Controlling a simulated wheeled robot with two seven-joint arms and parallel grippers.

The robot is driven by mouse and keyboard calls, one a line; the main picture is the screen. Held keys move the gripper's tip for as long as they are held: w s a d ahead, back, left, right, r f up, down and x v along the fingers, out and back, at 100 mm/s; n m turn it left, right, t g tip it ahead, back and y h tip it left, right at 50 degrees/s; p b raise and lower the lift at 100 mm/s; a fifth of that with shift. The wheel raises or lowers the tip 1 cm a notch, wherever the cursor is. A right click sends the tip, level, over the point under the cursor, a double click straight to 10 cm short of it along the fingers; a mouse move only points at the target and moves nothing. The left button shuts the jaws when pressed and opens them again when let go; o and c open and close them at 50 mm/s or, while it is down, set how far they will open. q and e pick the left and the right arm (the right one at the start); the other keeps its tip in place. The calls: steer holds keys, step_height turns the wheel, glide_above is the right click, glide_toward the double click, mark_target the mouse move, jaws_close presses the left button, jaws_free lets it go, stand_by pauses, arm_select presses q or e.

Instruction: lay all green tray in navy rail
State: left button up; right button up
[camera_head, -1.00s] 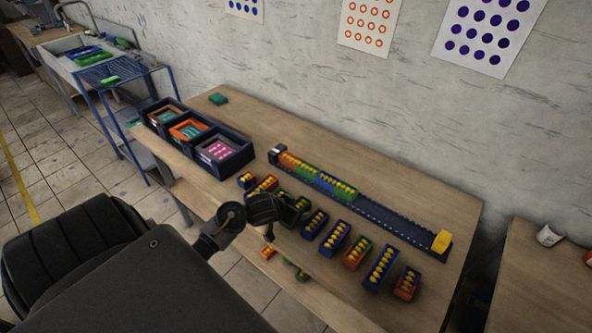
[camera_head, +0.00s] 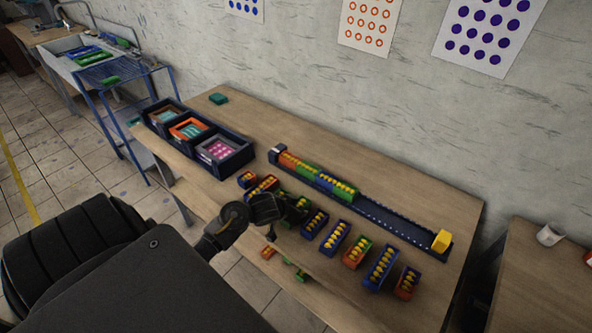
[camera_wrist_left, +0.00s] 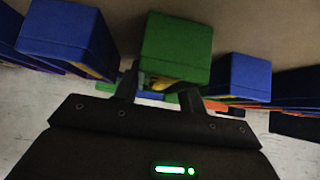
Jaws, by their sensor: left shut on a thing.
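The navy rail (camera_head: 397,223) lies along the table. Its left part holds orange, green and blue trays with yellow pieces, and its right part is empty up to a yellow block (camera_head: 441,241). My left gripper (camera_head: 296,213) is over the row of loose trays in front of the rail. In the head view my gripper partly hides green trays. My right gripper is out of view.
A dark crate (camera_head: 236,162) of cards stands at the left. The table behind the rail is clear.

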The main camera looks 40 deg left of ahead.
arm_select(q)
steer(key=shift+w+r, duration=0.1)
steer(key=shift+r, duration=0.55)
steer(key=s+d+r+p, duration=0.4)
steer(key=s+d+r, duration=0.4)
steer(key=s+r, duration=0.3)
steer(key=shift+s+r+p, duration=0.25)
steer(key=shift+r+p, duration=0.1)
